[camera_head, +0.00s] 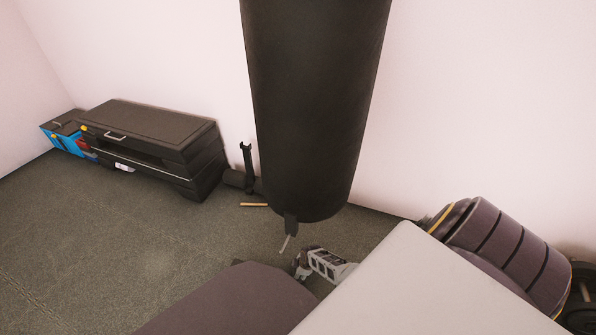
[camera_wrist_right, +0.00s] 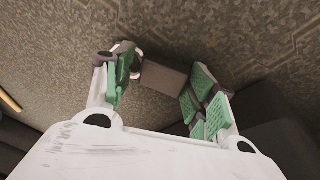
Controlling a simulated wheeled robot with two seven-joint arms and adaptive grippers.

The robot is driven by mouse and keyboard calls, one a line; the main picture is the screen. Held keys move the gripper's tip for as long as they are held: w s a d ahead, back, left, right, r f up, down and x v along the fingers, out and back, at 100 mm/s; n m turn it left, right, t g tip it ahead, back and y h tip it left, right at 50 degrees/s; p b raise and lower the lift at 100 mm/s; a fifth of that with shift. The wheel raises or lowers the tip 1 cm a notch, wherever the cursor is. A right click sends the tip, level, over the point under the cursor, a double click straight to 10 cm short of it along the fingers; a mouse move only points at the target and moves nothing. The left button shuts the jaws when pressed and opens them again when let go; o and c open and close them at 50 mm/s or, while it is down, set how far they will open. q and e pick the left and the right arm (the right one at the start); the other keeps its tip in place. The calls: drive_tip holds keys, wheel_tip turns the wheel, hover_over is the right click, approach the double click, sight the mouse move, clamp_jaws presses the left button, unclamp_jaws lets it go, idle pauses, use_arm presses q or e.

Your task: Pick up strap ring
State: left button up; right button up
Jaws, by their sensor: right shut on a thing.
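In the right wrist view, my right gripper (camera_wrist_right: 162,92) has its green-padded fingers apart around a grey-brown strap-like piece (camera_wrist_right: 165,78). This piece, which I take to be the strap ring, has a pale rounded loop (camera_wrist_right: 137,62) at its left end, beside the left finger. The gripper is shut on it, above the floor. In the head view, my right gripper (camera_head: 304,262) shows small beyond the grey bench-like surface. The held piece is hard to make out there. My left gripper is not in view.
A large black punching bag (camera_head: 315,100) hangs in the middle, with a short strap (camera_head: 291,226) below it. Black cases (camera_head: 150,145) stand by the wall at left. A purple-grey roll (camera_head: 510,250) is at right. The left floor is clear.

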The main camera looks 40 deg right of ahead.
drive_tip(key=shift+s, duration=0.2)
drive_tip(key=shift+r+p, duration=0.3)
drive_tip(key=shift+p, duration=0.05)
clamp_jaws()
wheel_tip(320, 180, up, 5)
drive_tip(key=p, duration=0.3)
drive_tip(key=shift+w+f+p, duration=0.1)
drive_tip(key=shift+w+p, duration=0.05)
drive_tip(key=shift+p, duration=0.25)
wheel_tip(320, 180, up, 3)
drive_tip(key=shift+f+p, duration=0.1)
drive_tip(key=shift+p, duration=0.95)
use_arm(q)
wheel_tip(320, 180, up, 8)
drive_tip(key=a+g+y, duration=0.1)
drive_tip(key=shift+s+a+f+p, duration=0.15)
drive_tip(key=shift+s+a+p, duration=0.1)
drive_tip(key=shift+p, duration=0.2)
use_arm(e)
drive_tip(key=shift+r, duration=0.8)
